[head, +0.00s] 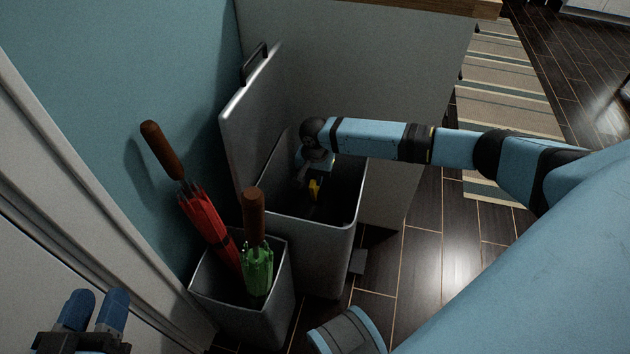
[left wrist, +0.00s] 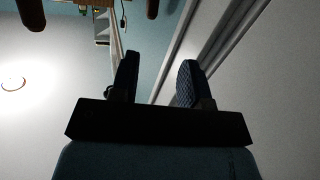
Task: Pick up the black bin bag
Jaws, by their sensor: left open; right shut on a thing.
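A tall grey bin (head: 330,255) stands by the wall with its lid (head: 245,125) raised. The black bin bag (head: 337,203) is a dark mass inside it, hard to tell from the shadowed inner walls. My right arm reaches over the bin's rim from the right. My right gripper (head: 312,188) points down inside the bin, shut on the bag; its fingertips are mostly lost in the dark, near a small yellow patch. My left gripper (head: 96,308) is open and empty at the lower left, away from the bin; its two fingers show apart in the left wrist view (left wrist: 158,82).
A smaller grey container (head: 245,318) stands in front of the bin, holding a red umbrella (head: 208,228) and a green umbrella (head: 257,270) with brown handles. A grey panel stands behind the bin. Dark floor and a striped rug (head: 505,90) lie to the right.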

